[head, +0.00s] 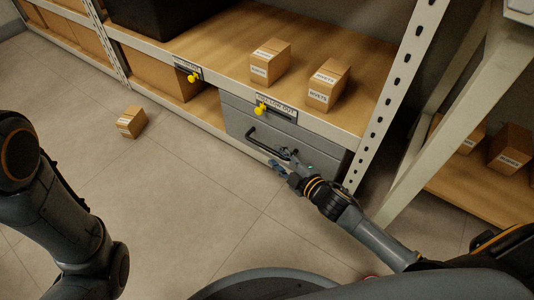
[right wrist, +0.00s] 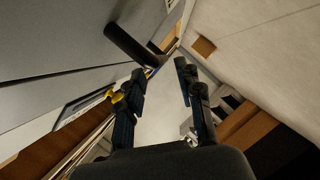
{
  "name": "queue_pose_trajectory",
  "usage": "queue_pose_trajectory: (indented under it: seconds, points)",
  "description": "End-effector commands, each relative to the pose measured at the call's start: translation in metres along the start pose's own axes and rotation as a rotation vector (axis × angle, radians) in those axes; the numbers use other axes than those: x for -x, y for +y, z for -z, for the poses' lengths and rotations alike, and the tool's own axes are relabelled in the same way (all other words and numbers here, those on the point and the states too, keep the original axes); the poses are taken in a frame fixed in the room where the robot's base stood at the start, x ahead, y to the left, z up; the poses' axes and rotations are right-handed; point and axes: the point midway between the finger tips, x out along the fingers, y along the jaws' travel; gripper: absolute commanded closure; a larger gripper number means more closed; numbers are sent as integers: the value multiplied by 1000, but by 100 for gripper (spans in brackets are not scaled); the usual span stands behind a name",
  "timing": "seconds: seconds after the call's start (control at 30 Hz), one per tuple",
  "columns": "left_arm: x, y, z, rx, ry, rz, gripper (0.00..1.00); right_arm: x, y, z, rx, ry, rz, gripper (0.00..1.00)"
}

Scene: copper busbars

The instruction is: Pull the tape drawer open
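The grey drawer front (head: 318,160) sits under the wooden shelf and has a black bar handle (head: 262,143). The drawer looks closed. In the right wrist view the handle (right wrist: 132,46) runs from the upper left toward the space between the fingertips. My right gripper (head: 281,168) is in front of the drawer, close to the handle's right end. In the right wrist view its two fingers (right wrist: 160,72) are apart, with no clear grip on the handle. Whether they touch it cannot be told. My left arm shows at the left, but its gripper is out of view.
Two small labelled boxes (head: 270,61) (head: 328,85) stand on the wooden shelf (head: 225,50). Yellow pieces hang by labels on the shelf edge (head: 277,107). A small carton (head: 131,122) lies on the floor. A perforated upright (head: 393,95) stands right of the drawer. Floor before it is clear.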

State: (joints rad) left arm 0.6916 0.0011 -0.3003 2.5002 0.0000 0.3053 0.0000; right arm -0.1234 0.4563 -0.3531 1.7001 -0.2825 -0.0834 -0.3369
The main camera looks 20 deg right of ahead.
Motion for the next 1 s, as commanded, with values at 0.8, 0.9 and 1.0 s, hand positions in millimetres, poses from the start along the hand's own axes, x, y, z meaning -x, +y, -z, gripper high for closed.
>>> queue_pose_trajectory:
  seconds: [0.8, 0.9, 1.0]
  points:
    - [33, 8, 13, 0, 5, -2, 60, -63, 0, 0, 0, -1, 1, 77]
    - [33, 8, 13, 0, 5, -2, 60, -63, 0, 0, 0, -1, 1, 97]
    - [33, 8, 13, 0, 5, -2, 60, -63, 0, 0, 0, -1, 1, 100]
